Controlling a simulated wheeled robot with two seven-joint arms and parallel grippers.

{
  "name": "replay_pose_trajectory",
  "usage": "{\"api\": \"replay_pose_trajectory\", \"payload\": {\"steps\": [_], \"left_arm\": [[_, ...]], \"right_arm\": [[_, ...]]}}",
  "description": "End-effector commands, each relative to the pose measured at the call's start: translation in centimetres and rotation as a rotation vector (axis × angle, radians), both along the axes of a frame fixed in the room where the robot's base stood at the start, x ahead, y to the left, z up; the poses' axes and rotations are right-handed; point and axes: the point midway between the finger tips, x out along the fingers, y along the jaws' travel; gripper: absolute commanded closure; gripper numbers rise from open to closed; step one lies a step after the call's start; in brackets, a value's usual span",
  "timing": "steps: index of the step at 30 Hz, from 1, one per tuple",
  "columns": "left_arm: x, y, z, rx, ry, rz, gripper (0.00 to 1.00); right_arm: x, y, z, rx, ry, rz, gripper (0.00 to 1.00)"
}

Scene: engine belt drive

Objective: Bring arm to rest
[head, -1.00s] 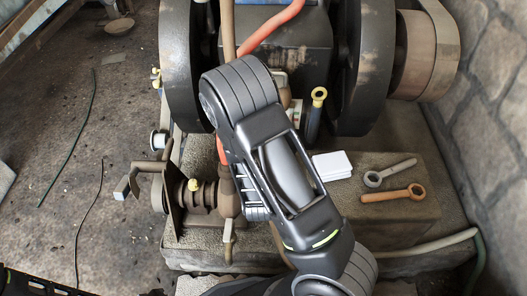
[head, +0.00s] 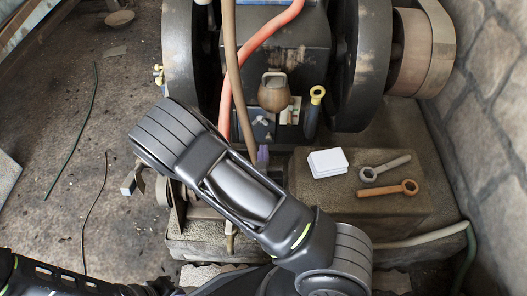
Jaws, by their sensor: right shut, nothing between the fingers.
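My right arm (head: 245,195) comes up from the bottom right and slants to the upper left across the front of the engine. Its rounded joint (head: 165,140) hangs over the left end of the engine base. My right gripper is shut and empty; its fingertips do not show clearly. The arm hides much of the rusty fittings at the left of the base. My left gripper is not in view. The engine block (head: 305,60) stands between two dark flywheels, and a belt pulley (head: 410,55) is at the right.
A white box (head: 328,163), a grey spanner (head: 385,168) and an orange-brown spanner (head: 389,189) lie on the stone-like block. A dark tool with a yellow ring end (head: 313,112) stands by the right flywheel (head: 362,65). A stone wall (head: 492,110) bounds the right; open floor (head: 125,110) lies left.

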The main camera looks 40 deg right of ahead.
Motion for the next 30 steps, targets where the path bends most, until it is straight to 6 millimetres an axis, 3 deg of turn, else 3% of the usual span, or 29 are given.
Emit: {"api": "replay_pose_trajectory", "payload": {"steps": [14, 17, 22, 27, 30], "left_arm": [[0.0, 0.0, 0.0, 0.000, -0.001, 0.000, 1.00], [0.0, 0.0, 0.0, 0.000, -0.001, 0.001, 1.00], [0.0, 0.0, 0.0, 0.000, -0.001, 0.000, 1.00], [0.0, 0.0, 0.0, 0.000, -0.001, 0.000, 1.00], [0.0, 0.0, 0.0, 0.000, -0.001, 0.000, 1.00]], "right_arm": [[-0.2, 0.1, -0.7, 0.014, 0.020, -0.001, 1.00], [-0.8, 0.5, -2.7, 0.060, 0.085, -0.003, 1.00], [-3.6, 3.2, -9.7, 0.235, 0.318, 0.013, 1.00], [-7.9, 9.8, -16.5, 0.480, 0.617, 0.105, 1.00], [-10.2, 14.1, -18.4, 0.609, 0.764, 0.192, 1.00]]}}
